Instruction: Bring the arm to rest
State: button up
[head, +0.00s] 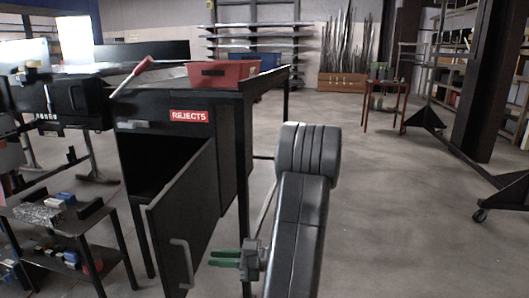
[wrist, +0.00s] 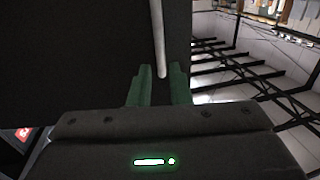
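My gripper (head: 213,258) has green fingers and sits low in the middle of the head view, pointing left. Its fingers are parted with nothing held between them; the wrist view shows the gap too (wrist: 161,85). The fingertips are a little to the right of the pale bar handle (head: 182,262) on the swung-open door (head: 185,215) of the black REJECTS cabinet (head: 228,140). In the wrist view the handle (wrist: 158,38) lines up with the gap, and its end appears close to the fingertips. My arm reaches forward from the bottom of the head view.
A red bin (head: 222,75) and a red-handled tool (head: 140,68) are on top of the cabinet. A low black shelf with small boxes (head: 62,198) stands at left. Open floor (head: 410,200) lies to the right, with a wheeled dark stand (head: 480,190) at the far right.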

jog(key=a+b, duration=0.1)
jog(key=a, duration=0.8)
jog(key=shift+w+a, duration=0.1)
